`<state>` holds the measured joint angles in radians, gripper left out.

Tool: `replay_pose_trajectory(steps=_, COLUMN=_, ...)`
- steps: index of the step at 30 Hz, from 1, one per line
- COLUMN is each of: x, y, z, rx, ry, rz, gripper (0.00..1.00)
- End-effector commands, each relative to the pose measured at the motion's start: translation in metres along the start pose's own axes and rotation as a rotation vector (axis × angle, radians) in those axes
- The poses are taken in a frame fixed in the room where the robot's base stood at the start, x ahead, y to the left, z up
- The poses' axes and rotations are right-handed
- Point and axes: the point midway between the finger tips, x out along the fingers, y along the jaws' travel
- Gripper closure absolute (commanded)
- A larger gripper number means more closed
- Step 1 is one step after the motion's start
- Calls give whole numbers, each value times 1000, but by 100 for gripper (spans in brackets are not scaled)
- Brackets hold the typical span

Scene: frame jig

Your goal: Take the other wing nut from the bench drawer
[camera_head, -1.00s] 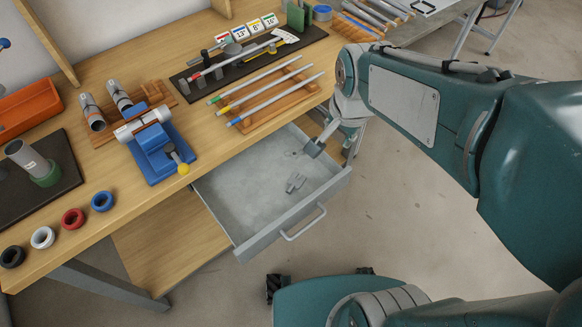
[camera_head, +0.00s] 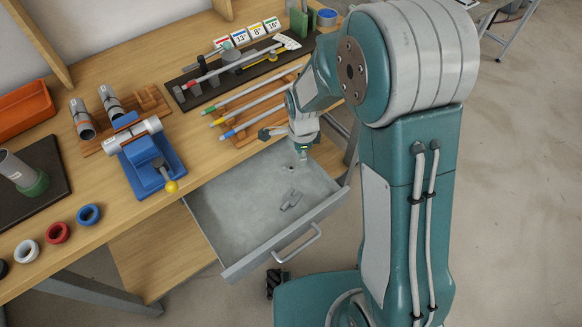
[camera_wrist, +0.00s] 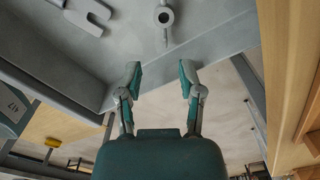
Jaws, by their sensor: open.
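The pulled-out bench drawer (camera_head: 235,215) is grey and open below the bench edge. A small grey piece (camera_head: 290,167), which looks like the wing nut, lies on its floor near the bench side. In the wrist view this wing nut (camera_wrist: 164,16) shows as a ring with a hole and a thin wing, near the top edge. My gripper (camera_head: 303,154) points down over the drawer's right part, just right of the nut. In the wrist view my gripper (camera_wrist: 160,75) has its two fingers apart and nothing between them; the nut lies ahead of the fingertips, not touching them.
A grey forked metal part (camera_head: 291,200) lies in the drawer, closer to its front handle (camera_head: 298,243). The drawer's right wall (camera_wrist: 215,42) passes under my fingers. The bench edge (camera_wrist: 295,80) stands close on the right in the wrist view. The drawer's left half is clear.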

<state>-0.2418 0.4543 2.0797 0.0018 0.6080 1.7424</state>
Motion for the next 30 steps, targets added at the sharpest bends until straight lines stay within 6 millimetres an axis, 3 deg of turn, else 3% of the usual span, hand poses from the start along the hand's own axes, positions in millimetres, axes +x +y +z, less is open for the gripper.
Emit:
replay_pose_trajectory(steps=5, x=14, y=-1, z=1, rx=-1, ry=1, rz=1, gripper=51)
replay_pose_trajectory(steps=13, x=53, y=-6, z=0, rx=-1, ry=1, rz=2, gripper=51)
replay_pose_trajectory(steps=22, x=59, y=-6, z=0, rx=-1, ry=0, rz=-1, gripper=51)
replay_pose_trajectory(steps=23, x=59, y=-6, z=0, rx=-2, ry=0, rz=-1, gripper=56)
replay_pose_trajectory(steps=24, x=59, y=-6, z=0, rx=-2, ry=0, rz=-1, gripper=74)
replay_pose_trajectory(steps=26, x=59, y=-6, z=0, rx=-2, ry=1, rz=-1, gripper=100)
replay_pose_trajectory(steps=30, x=59, y=-6, z=0, rx=-2, ry=1, rz=-1, gripper=100)
